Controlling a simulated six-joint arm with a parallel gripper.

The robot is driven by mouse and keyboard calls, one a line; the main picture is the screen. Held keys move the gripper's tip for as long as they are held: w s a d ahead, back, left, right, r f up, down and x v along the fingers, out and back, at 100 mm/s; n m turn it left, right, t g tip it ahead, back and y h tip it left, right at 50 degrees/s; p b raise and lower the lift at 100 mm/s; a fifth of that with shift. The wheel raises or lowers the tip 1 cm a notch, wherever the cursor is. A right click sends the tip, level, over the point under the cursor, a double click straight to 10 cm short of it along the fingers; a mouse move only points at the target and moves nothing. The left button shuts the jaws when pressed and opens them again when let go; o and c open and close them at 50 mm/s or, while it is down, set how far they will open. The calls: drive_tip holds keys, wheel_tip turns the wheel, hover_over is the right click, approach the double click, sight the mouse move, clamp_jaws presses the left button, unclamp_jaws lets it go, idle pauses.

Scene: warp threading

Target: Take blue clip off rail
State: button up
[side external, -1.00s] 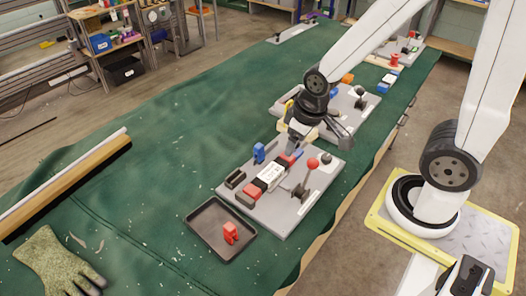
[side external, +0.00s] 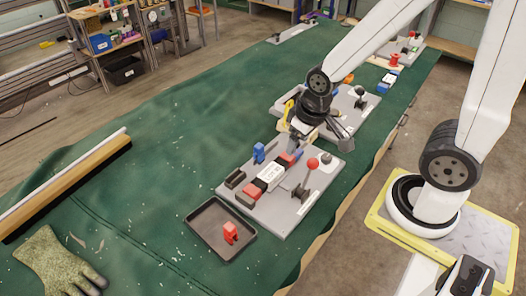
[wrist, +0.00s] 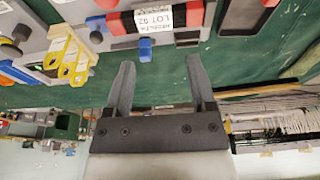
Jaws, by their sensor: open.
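A blue clip (side external: 258,152) stands upright at the back left of the grey plate (side external: 285,215). A row of red, black and white-labelled pieces (side external: 270,176) runs across the plate, with a small blue piece (side external: 298,154) at its far end, near my gripper (side external: 298,139). In the wrist view my gripper (wrist: 160,82) is open, with nothing between its fingers. Blue parts show beyond the fingertips there, one below the white label (wrist: 146,48) and one to its left (wrist: 97,36).
A dark tray (side external: 205,244) holding a red clip (side external: 230,232) lies at the plate's front left. A red-knobbed lever (side external: 312,164) stands on the plate's right. Another plate with a lever (side external: 361,100) is behind. A glove (side external: 55,262) lies front left.

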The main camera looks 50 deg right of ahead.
drive_tip(key=shift+o, duration=0.5)
drive_tip(key=n+g+h, duration=0.3)
drive_tip(key=n+h, duration=1)
drive_tip(key=n, duration=0.4)
approach(258, 146)
drive_tip(key=x, duration=0.2)
drive_tip(key=s+x, duration=0.1)
drive_tip(key=x, duration=0.2)
drive_tip(key=shift+r, duration=0.2)
drive_tip(key=shift+w+a+f+n+h, duration=0.15)
drive_tip(key=shift+w+f+n+h, duration=0.15)
drive_tip(key=shift+w+n, duration=0.2)
drive_tip(key=shift+x, duration=1.35)
